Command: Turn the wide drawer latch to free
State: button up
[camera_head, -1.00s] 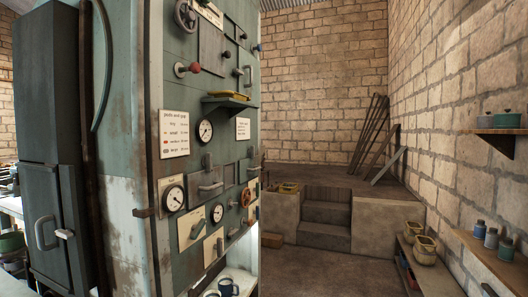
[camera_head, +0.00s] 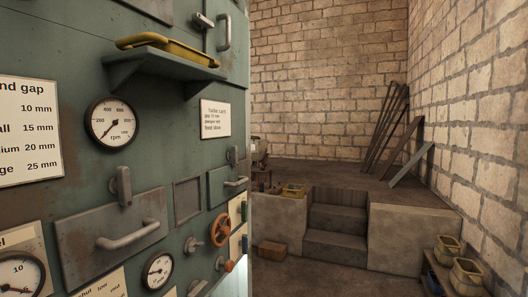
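The wide grey drawer (camera_head: 82,246) sits in the green machine panel at the lower left, with a bar handle (camera_head: 128,236) across its front. It looks shut. A dark grey latch (camera_head: 123,187) stands upright above it, and its lower end reaches over the drawer's top edge. A smaller drawer (camera_head: 228,185) further right has its own upright latch (camera_head: 233,156). My gripper is not in view.
A shelf (camera_head: 165,64) with a yellow tool (camera_head: 168,47) juts out above the latch. An orange handwheel (camera_head: 221,230) sticks out lower right. Steps (camera_head: 335,235) and a raised platform stand behind open floor.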

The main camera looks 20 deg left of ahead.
aim_at(233, 156)
jog(key=u, duration=0.2)
jog(key=i, duration=0.85)
jog(key=u, duration=1.3)
jog(key=i, duration=0.7)
jog(key=u, duration=0.75)
